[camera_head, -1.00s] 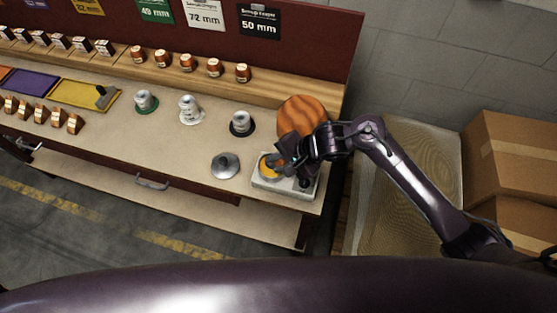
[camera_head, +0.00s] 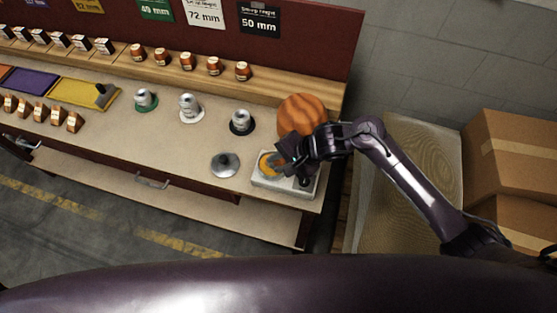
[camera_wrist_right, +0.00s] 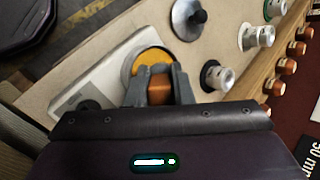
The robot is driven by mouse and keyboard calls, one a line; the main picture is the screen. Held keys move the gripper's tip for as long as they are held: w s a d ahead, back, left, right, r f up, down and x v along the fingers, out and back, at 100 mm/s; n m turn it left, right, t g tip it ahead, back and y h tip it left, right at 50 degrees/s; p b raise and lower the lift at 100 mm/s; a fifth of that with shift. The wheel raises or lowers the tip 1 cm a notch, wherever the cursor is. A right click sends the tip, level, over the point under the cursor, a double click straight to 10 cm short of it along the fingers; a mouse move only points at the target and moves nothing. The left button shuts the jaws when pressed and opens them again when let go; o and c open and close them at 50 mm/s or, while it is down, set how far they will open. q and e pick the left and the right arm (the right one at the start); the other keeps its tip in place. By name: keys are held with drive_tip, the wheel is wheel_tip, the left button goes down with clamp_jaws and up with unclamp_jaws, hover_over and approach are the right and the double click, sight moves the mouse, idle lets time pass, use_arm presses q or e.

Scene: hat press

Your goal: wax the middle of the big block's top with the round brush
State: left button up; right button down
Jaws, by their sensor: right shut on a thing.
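The big block (camera_head: 303,113) is a round, striped orange-brown wooden block at the right end of the bench, partly hidden behind my right arm. My right gripper (camera_head: 278,165) is over a white warmer box (camera_head: 268,186) with a round pan of yellow-orange wax (camera_head: 265,162). In the right wrist view the gripper (camera_wrist_right: 160,90) is shut on a brown wooden piece, which looks like the round brush (camera_wrist_right: 160,93). The brush's lower end is hidden, so I cannot tell whether it touches the wax (camera_wrist_right: 153,58). My left gripper is not in view.
A grey metal dome with a dark knob (camera_head: 225,165) stands left of the warmer. Several grey cylinders on round bases, one of them here (camera_head: 241,121), stand behind it. A shelf (camera_head: 200,78) with small wooden blocks runs along the back. Cardboard boxes (camera_head: 515,150) stand at the right.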

drive_tip(key=shift+s+f+p, duration=0.15)
drive_tip(key=shift+f+p, duration=0.1)
drive_tip(key=shift+p, duration=0.35)
idle(1.9)
wheel_tip(320, 180, up, 5)
drive_tip(key=p, duration=0.6)
drive_tip(key=shift+r+p, duration=0.25)
drive_tip(key=shift+p, duration=0.1)
drive_tip(key=shift+w+r, duration=0.2)
drive_tip(key=shift+r, duration=0.75)
